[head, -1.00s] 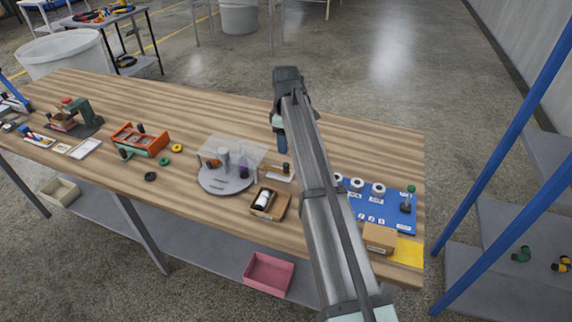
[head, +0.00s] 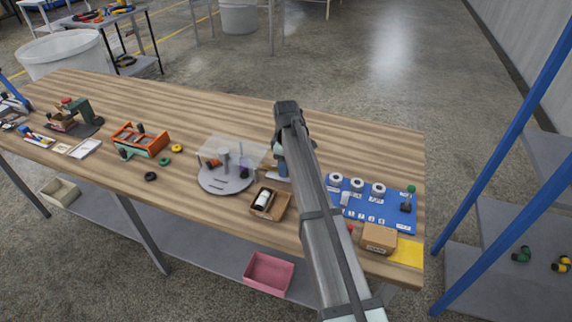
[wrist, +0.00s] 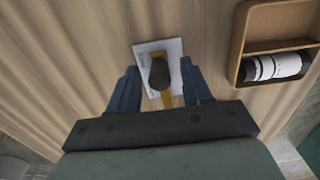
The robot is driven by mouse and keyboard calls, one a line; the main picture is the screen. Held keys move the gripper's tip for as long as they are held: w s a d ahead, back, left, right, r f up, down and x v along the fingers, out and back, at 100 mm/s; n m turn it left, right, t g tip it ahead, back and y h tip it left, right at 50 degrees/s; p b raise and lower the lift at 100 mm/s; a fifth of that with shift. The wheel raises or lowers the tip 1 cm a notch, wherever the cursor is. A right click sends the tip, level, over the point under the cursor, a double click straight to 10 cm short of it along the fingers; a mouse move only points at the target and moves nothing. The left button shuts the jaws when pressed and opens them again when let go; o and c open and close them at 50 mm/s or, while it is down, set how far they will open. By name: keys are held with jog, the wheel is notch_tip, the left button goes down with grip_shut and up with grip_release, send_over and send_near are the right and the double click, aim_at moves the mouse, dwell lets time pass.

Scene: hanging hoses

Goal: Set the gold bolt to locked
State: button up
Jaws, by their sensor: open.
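In the wrist view, the gold bolt (wrist: 166,100) has a dark knob (wrist: 160,74) and sits on a small white plate (wrist: 147,54) on the wooden table. My gripper (wrist: 158,72) is open, with one blue-grey finger on each side of the knob. I cannot tell whether either finger touches it. In the head view, my gripper (head: 282,168) is low over the plate and hides most of the bolt. The bolt's setting and the plate's markings are too small to read.
A wooden box (head: 280,207) with a dark-and-white bottle stands close by in front. A round grey turntable (head: 222,184) with a clear cover is to the left. A blue panel (head: 375,212) and a cardboard box (head: 379,238) are to the right.

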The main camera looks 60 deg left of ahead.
aim_at(274, 168)
jog(key=shift+c, duration=0.2)
grip_shut()
jog(key=shift+s+a, duration=1.6)
jog(key=shift+o, duration=0.2)
grip_release()
notch_tip(274, 168, up, 14)
dwell(0.3)
